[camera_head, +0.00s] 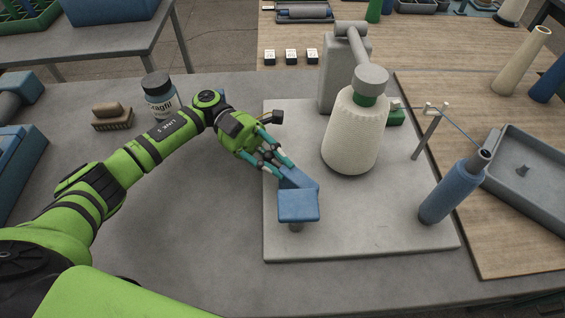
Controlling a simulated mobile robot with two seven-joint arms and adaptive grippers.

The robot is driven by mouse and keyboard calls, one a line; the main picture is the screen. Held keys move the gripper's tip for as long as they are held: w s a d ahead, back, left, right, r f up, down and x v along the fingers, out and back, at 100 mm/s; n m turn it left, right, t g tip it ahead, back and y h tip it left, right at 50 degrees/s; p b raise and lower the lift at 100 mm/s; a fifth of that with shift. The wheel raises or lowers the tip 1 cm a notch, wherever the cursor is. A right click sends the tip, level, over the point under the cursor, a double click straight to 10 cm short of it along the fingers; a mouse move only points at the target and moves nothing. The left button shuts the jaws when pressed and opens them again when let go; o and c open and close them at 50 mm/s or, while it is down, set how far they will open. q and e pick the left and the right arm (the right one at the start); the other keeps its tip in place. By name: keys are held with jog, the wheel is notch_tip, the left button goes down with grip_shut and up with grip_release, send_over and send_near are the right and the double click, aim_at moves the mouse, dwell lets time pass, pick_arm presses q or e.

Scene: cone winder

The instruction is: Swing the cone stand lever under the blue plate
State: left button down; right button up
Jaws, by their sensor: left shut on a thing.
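The blue plate (298,206) is a square pad on a short post at the front left of the grey base board. A blue bar, seemingly the cone stand lever (297,178), reaches from behind the plate toward my left gripper. My left gripper (276,168) comes in from the left, and its fingers are closed at the upper left end of this bar. The fingers hide the gripped part, and the plate hides what lies under it. A white yarn cone (354,134) stands behind and right of the plate, under a grey winder arm (352,30). My right gripper is not in view.
A blue cylinder (452,190) stands tilted at the board's right, near a thin wire guide (427,130). A grey tray (530,195) is farther right. A labelled jar (160,97) and a brush (112,116) stand behind my left arm. The board's front middle is clear.

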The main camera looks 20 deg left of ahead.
pick_arm(q)
jog(key=shift+w+a+r, duration=0.1)
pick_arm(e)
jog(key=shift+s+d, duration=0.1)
pick_arm(q)
jog(key=c, duration=1.3)
grip_release()
jog(key=shift+a, duration=0.1)
notch_tip(320, 180, up, 10)
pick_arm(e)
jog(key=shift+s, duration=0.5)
